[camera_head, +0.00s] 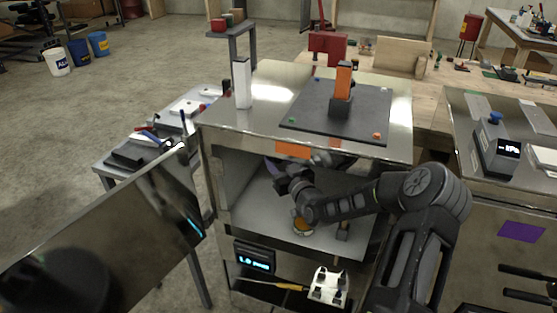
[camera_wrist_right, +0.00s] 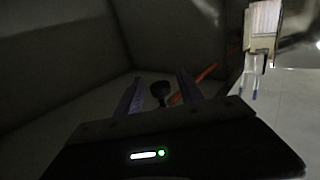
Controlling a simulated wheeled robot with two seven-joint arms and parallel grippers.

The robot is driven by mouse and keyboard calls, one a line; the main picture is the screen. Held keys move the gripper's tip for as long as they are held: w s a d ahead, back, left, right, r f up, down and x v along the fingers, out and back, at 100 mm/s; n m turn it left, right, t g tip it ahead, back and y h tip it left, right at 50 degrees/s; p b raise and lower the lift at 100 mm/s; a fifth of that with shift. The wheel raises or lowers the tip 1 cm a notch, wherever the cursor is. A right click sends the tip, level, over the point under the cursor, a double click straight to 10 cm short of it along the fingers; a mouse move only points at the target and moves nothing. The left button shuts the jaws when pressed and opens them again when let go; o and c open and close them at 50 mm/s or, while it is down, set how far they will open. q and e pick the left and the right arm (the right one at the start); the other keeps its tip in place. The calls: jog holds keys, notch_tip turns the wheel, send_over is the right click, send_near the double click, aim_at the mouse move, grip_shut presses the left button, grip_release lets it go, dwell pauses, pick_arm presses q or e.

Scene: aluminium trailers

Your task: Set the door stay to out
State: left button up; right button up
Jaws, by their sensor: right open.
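The metal cabinet (camera_head: 220,135) stands ahead with its compartment open. Its shiny door (camera_head: 110,235) is swung out to the left. My right arm reaches into the compartment from the right. In the right wrist view, my right gripper (camera_wrist_right: 159,85) is open, with its two fingers apart. A dark round-headed knob (camera_wrist_right: 160,89) shows between the fingers. It may be the door stay's handle, but I cannot tell. I cannot tell whether the fingers touch it. In the head view the fingertips are hidden by the cabinet and my wrist. My left gripper is not in view.
A dark board (camera_head: 310,120) with an orange-topped block (camera_head: 342,85) lies on the cabinet top. A white post (camera_head: 241,84) stands there too. A side table (camera_head: 140,155) with tools is left behind the door. A lit display (camera_head: 255,259) is below the compartment.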

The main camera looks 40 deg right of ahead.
jog(key=shift+c, duration=0.4)
grip_shut()
dwell(0.9)
